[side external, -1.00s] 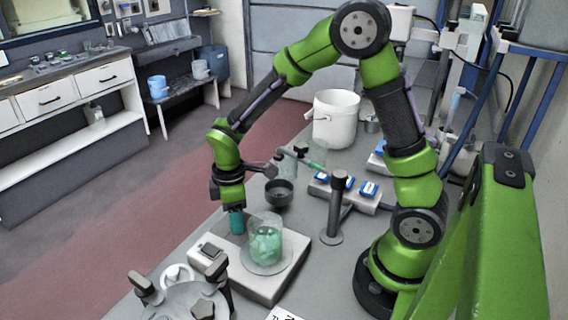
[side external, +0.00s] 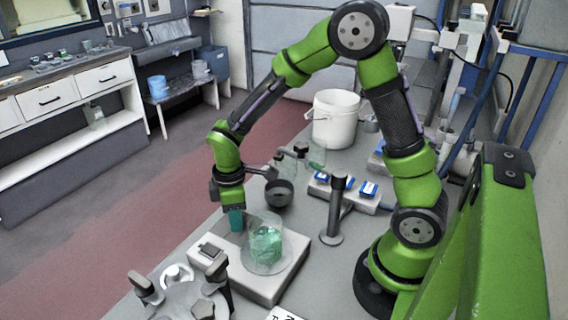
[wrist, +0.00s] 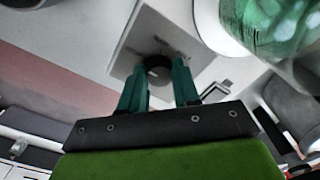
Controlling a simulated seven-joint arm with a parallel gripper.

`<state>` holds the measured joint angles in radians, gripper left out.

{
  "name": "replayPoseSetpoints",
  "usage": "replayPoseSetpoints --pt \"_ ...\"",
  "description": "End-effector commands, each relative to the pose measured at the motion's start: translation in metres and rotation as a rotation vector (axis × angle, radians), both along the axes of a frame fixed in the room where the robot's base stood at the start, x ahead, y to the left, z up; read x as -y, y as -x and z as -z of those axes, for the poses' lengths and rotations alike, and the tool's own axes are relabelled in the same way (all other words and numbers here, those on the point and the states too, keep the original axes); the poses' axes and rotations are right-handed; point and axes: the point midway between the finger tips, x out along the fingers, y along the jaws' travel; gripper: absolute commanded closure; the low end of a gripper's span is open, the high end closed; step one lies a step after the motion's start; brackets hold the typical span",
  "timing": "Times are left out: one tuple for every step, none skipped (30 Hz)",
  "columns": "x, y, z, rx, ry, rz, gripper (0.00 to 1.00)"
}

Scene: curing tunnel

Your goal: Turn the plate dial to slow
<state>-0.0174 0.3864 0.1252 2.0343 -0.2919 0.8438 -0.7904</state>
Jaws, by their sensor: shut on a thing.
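The plate (side external: 262,286) is a pale, box-shaped unit on the bench, with a glass beaker of green contents (side external: 266,243) on top. My gripper (side external: 236,228) points down at its far-left end, beside the beaker. The two teal fingers of my gripper (wrist: 158,76) are shut on the dial, one on each side. Faint markings near the dial are too blurred to read. The dial is hidden behind the fingers in the side view.
The beaker stands close to the fingers. A dark bowl (side external: 279,194) and a post stand (side external: 337,210) are behind and to the right. A white bucket (side external: 334,122) stands farther back. A round fixture with dark knobs (side external: 187,300) is at the front left.

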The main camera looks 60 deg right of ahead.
Motion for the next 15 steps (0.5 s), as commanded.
replayPoseSetpoints --pt "-0.0002 -0.0001 -0.0005 0.000 0.000 0.017 0.99" --pt "-0.0002 -0.0001 -0.0006 0.000 0.000 0.029 0.99" --pt "-0.0001 0.0000 -0.0006 0.000 0.000 0.048 0.99" --pt "-0.0001 -0.0001 -0.0006 0.001 0.001 0.065 0.99" --pt "0.0000 0.0000 -0.0006 0.001 0.001 0.083 0.99" --pt "0.0001 -0.0001 -0.0006 0.001 0.001 0.110 0.99" --pt "-0.0001 -0.0001 -0.0006 0.001 0.001 0.132 0.99" --pt "-0.0001 0.0000 -0.0007 0.001 0.001 0.155 0.99" --pt "-0.0004 0.0000 -0.0007 0.000 0.000 0.188 0.99" --pt "-0.0004 0.0000 -0.0007 0.000 0.000 0.214 0.99" --pt "-0.0004 0.0000 -0.0007 0.001 -0.001 0.242 0.99" --pt "-0.0002 -0.0001 -0.0007 0.000 0.000 0.279 0.99" --pt "-0.0001 -0.0001 -0.0007 0.000 0.000 0.308 0.99" --pt "-0.0002 -0.0001 -0.0008 0.001 0.001 0.336 0.99" --pt "-0.0004 0.0000 -0.0008 0.001 0.001 0.374 0.99"
